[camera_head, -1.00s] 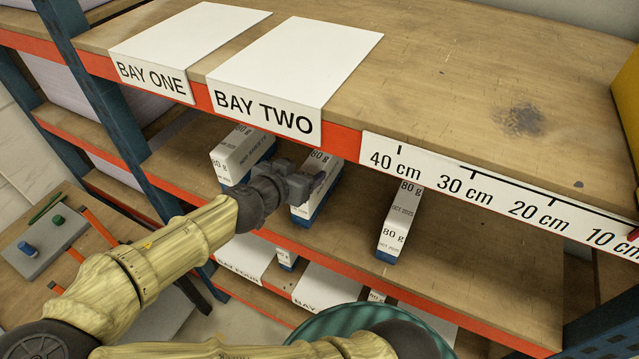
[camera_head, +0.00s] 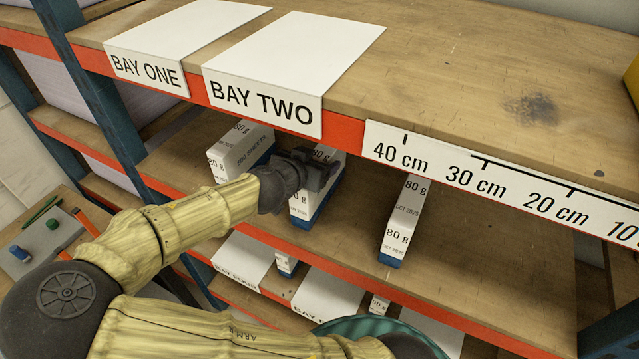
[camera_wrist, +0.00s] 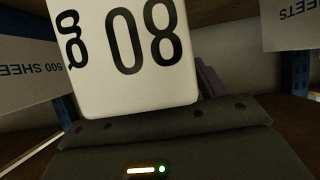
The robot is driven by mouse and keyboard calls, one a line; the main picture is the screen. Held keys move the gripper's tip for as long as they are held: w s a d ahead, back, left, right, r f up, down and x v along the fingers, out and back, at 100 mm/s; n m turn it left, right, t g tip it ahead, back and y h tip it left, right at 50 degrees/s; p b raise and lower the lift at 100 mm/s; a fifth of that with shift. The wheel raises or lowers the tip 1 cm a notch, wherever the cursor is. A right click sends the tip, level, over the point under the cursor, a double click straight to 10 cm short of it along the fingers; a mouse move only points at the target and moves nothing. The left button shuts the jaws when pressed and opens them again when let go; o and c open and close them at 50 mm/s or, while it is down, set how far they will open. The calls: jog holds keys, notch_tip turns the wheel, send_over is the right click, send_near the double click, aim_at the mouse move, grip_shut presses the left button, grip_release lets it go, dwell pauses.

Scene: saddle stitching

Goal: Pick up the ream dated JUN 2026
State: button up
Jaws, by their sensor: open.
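Three white-and-blue reams stand on the shelf under the top board. The middle ream (camera_head: 303,204) is marked 80 g; its date is mostly covered by my arm, with 2026 just readable. My gripper (camera_head: 322,168) is open at this ream's front. In the wrist view the ream's end (camera_wrist: 130,60) is close in front of the gripper, its 80 g upside down. One finger shows at the ream's right; the other is hidden. I cannot tell whether the jaws straddle it. The right ream (camera_head: 402,222) reads OCT 2025. The left ream (camera_head: 235,155) reads 500 SHEETS, its date unreadable.
The top board (camera_head: 450,80) with its red edge and centimetre scale (camera_head: 480,180) hangs close above my gripper. Blue posts (camera_head: 110,110) stand at left. Bare shelf (camera_head: 480,250) lies right of the OCT 2025 ream. More reams stand on the shelf below.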

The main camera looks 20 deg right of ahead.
jog(key=shift+s+r, duration=0.1)
dwell(0.4)
grip_shut()
